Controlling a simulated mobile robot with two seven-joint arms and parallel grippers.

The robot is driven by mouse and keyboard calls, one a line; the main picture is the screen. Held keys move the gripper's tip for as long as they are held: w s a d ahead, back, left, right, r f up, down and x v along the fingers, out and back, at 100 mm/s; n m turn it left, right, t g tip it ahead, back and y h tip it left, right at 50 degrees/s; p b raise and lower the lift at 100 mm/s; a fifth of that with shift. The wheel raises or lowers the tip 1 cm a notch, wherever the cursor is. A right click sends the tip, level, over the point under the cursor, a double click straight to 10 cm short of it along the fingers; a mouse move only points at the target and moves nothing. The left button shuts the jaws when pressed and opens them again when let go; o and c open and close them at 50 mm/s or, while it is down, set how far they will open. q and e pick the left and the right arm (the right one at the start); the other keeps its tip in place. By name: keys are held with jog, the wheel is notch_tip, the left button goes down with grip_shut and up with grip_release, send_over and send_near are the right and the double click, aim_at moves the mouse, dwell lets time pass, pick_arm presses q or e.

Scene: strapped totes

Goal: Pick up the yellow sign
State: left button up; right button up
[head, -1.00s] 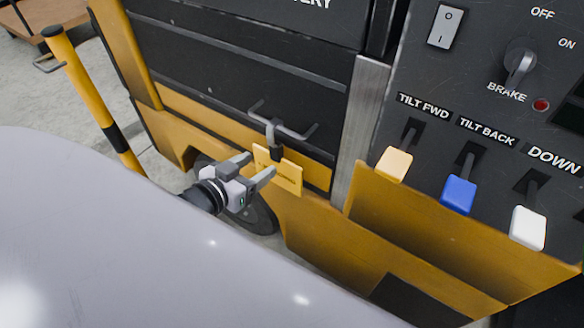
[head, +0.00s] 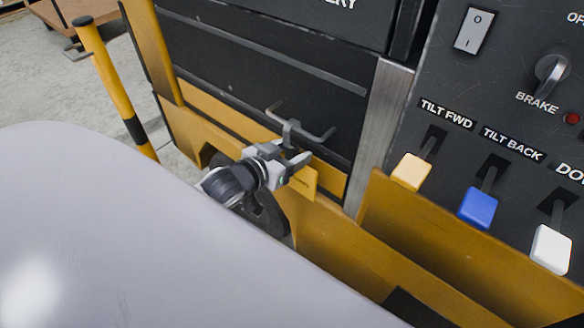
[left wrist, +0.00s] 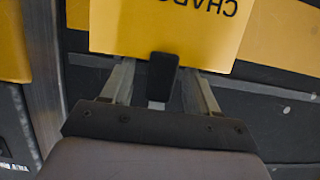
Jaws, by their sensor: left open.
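The yellow sign (head: 305,184) hangs below a grey handle (head: 305,130) on the front of the yellow and black machine. A grey hanger joins them. My left gripper (head: 292,158) is open at the sign's upper part and hides some of it in the head view. In the left wrist view, the sign (left wrist: 165,25) shows upside-down dark lettering, partly cut off. A dark tab (left wrist: 163,75) at the sign's edge lies between the two open fingers (left wrist: 160,85), with gaps on both sides. My right gripper is not in view.
The control panel at right carries a yellow lever (head: 411,172), a blue lever (head: 478,206) and a white lever (head: 551,249). A yellow and black post (head: 110,85) stands at left. A grey metal upright (head: 382,130) is right of the sign.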

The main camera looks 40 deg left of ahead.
pick_arm(q)
jog(key=shift+w+f, duration=0.1)
jog(key=shift+w, duration=0.2)
grip_shut()
